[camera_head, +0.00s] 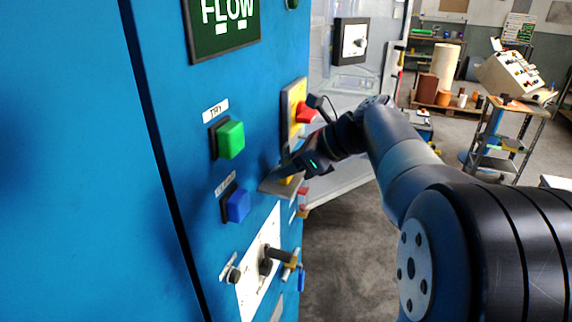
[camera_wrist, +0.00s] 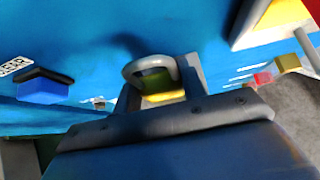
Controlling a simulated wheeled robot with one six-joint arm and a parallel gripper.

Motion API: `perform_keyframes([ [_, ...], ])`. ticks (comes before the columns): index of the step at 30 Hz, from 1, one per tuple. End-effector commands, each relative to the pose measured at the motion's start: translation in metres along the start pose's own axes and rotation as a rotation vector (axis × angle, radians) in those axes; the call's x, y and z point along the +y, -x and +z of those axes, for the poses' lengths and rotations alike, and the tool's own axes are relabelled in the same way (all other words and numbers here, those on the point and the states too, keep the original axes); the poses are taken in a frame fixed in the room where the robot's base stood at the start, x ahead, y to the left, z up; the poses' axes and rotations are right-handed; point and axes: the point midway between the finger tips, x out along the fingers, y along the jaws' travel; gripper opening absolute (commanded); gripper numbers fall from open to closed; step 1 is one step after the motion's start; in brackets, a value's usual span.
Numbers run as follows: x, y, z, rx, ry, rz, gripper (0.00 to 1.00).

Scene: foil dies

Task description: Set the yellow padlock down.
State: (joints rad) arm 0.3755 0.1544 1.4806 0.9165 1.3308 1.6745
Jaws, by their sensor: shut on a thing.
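The yellow padlock (camera_wrist: 165,97) is between the fingers of my gripper (camera_wrist: 160,90) in the wrist view, its grey shackle arching toward the blue panel. My gripper is shut on it. In the head view my gripper (camera_head: 290,172) is close to the blue panel face, below the red knob. A small yellow patch of the padlock (camera_head: 287,180) shows there, and the arm hides most of it. A grey plate (camera_head: 268,187) juts from the panel right by the gripper. I cannot tell whether the padlock touches it.
The blue panel (camera_head: 60,180) carries a green button (camera_head: 230,139), a blue button (camera_head: 237,205) and a red knob (camera_head: 306,113) on a yellow plate. A lever handle (camera_head: 279,254) sticks out below. Small red and yellow blocks (camera_wrist: 288,63) show at right in the wrist view.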

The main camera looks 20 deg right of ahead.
Motion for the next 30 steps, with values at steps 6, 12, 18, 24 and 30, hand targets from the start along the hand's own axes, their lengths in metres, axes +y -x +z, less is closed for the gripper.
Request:
perform_keyframes([
  [6,0.0,0.0,-0.001,0.0,0.0,0.0,0.55],
  [12,0.0,0.0,-0.001,0.0,0.0,0.0,0.61],
  [18,0.0,0.004,0.002,0.0,0.001,-0.002,0.61],
  [24,-0.001,0.036,0.001,0.0,0.0,-0.006,0.61],
  [30,-0.002,0.08,0.001,-0.001,-0.001,-0.006,0.61],
])
